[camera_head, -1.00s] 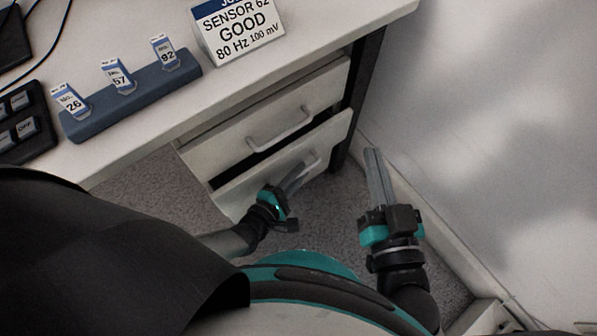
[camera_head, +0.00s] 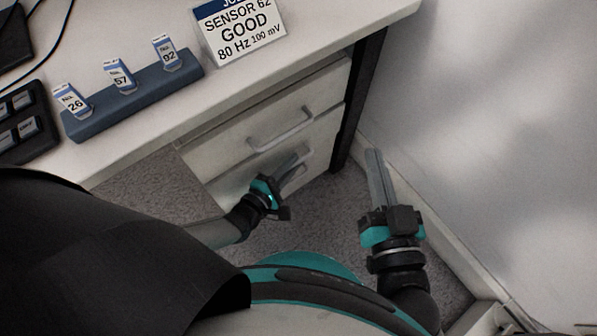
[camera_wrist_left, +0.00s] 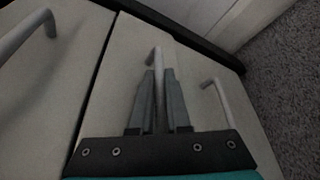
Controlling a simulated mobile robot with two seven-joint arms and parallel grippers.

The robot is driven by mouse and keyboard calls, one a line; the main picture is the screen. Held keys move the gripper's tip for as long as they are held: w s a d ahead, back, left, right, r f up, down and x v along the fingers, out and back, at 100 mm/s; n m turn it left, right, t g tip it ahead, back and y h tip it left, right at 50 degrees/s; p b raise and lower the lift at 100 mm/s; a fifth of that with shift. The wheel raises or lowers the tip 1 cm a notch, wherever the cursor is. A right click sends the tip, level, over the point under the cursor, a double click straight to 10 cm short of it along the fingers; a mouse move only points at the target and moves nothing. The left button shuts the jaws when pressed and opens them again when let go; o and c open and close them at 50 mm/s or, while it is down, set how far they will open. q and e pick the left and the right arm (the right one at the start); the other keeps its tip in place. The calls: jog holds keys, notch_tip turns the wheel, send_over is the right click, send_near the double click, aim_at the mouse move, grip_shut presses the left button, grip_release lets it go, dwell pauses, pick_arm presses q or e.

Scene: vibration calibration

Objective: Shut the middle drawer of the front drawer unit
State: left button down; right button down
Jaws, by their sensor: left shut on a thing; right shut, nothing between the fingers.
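The front drawer unit is pale grey and stands under the desk. Its middle drawer (camera_head: 325,140) looks flush, or nearly so, with the drawer above in the head view. My left gripper (camera_head: 295,162) is shut on the middle drawer's handle; in the left wrist view its fingers lie on both sides of the grey handle bar (camera_wrist_left: 155,58). The upper drawer's handle (camera_head: 281,130) is free. A lower handle (camera_wrist_left: 228,105) shows at the right of the wrist view. My right gripper (camera_head: 376,153) is shut and empty, beside the unit near the wall.
The desk (camera_head: 365,18) bears a blue rack (camera_head: 135,97) with small labelled blocks, a sign (camera_head: 240,30) and a black keypad (camera_head: 25,130). A dark desk leg (camera_head: 358,100) stands right of the unit. A white wall (camera_head: 490,120) bounds the right side. Carpet (camera_head: 310,215) lies below.

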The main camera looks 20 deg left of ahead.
pick_arm(q)
jog(key=shift+w+a, duration=0.45)
jog(key=shift+a, duration=0.1)
jog(key=c, duration=0.9)
grip_release()
jog(key=shift+p+v, duration=2.2)
jog(key=shift+v, duration=5.4)
pick_arm(e)
jog(key=d+f+g+h, duration=0.3)
jog(key=d+g, duration=0.3)
jog(key=g, duration=0.1)
jog(key=shift+s+d+f+n+g+h, duration=0.25)
jog(key=shift+s+d+n+g+h, duration=0.05)
jog(key=shift+n+g+h, duration=0.1)
pick_arm(q)
jog(key=shift+r, duration=0.1)
